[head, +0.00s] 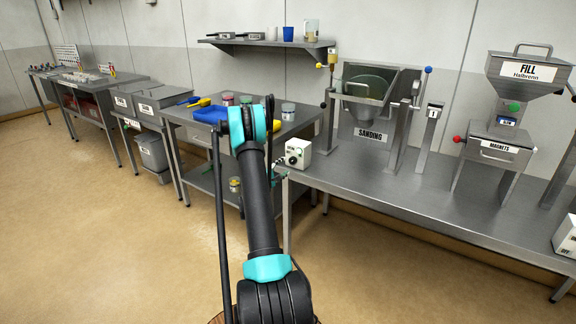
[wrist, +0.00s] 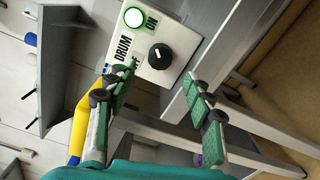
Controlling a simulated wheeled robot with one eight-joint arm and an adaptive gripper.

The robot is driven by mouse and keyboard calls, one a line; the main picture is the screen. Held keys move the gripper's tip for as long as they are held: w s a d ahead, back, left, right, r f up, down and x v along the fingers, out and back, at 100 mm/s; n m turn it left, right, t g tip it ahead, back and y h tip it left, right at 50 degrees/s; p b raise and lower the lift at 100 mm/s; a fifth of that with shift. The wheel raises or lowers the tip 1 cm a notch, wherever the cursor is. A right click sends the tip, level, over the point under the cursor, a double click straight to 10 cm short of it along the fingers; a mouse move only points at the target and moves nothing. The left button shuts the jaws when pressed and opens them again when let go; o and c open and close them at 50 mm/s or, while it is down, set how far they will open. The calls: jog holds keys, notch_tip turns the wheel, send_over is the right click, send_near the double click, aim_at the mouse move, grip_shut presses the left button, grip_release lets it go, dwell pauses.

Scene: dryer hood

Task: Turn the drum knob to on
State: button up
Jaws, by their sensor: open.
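The drum knob (wrist: 160,57) is a round black dial on a white control box (wrist: 180,40) marked DRUM and ON in the wrist view. A round green lamp (wrist: 134,17) on the box looks lit. I cannot tell clearly which mark the knob points to. My gripper (wrist: 157,84) is open, its green-padded fingers spread to either side, with the knob just beyond the gap between the tips. Nothing is held, and I see no contact with the knob. In the head view the box (head: 299,152) sits at the bench's left end; my arm hides most of my gripper.
A steel bench (head: 400,195) carries the sanding hood (head: 368,100) and the magnets and fill unit (head: 500,145). A side table (head: 290,125) with jars stands left of the box. Another white box (head: 566,238) sits at the far right. The floor in front is clear.

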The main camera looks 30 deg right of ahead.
jog(key=v, duration=0.6)
dwell(0.4)
